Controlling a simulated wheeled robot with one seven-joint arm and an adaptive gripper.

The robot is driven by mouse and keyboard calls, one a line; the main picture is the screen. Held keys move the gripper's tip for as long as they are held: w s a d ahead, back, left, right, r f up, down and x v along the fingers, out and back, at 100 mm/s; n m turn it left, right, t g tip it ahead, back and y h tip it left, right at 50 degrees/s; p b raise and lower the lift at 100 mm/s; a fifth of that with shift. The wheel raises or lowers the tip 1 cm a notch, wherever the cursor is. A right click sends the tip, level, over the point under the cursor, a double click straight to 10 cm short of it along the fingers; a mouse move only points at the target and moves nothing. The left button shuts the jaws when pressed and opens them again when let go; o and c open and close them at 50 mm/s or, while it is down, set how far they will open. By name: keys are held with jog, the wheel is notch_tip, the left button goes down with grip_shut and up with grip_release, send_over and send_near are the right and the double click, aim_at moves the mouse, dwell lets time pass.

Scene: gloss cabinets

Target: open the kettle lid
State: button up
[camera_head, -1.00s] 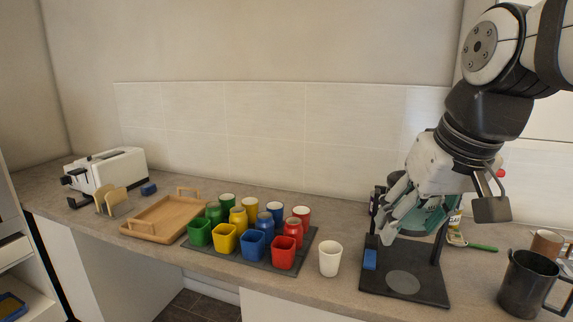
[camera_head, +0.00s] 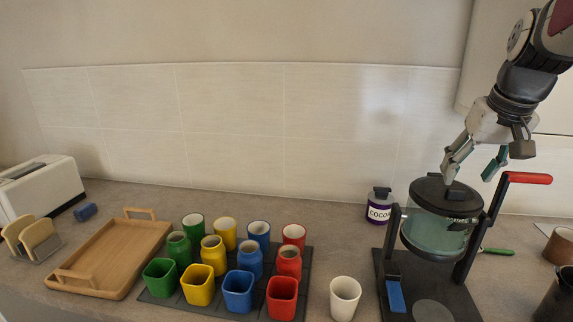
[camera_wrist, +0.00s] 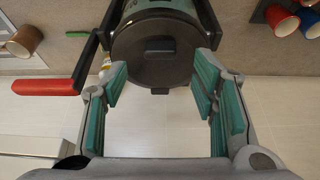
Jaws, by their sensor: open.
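The kettle (camera_head: 436,236) is a greenish glass vessel held in a dark stand with a red handle (camera_head: 529,178). Its round black lid (camera_head: 447,196) is on top, with a small knob (camera_head: 455,189). In the wrist view the lid (camera_wrist: 158,62) faces me, with its dark knob (camera_wrist: 159,45) across the middle, and the red handle (camera_wrist: 45,87) is at left. My gripper (camera_head: 470,172) is open and empty, just above the lid; in the wrist view its teal-padded fingers (camera_wrist: 160,88) are spread on either side of the lid's near edge. I cannot tell whether they touch it.
A cocoa jar (camera_head: 379,207) stands behind the kettle at left. A white cup (camera_head: 344,298) is left of the stand. Several coloured cups stand on a dark mat (camera_head: 158,296). A wooden tray (camera_head: 103,262) and a toaster (camera_head: 38,190) are farther left. A brown mug (camera_head: 560,245) is at right.

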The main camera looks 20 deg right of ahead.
aim_at(457, 189)
jog(key=x, duration=0.4)
jog(key=shift+w+f, duration=0.1)
jog(key=shift+f, duration=0.3)
grip_shut()
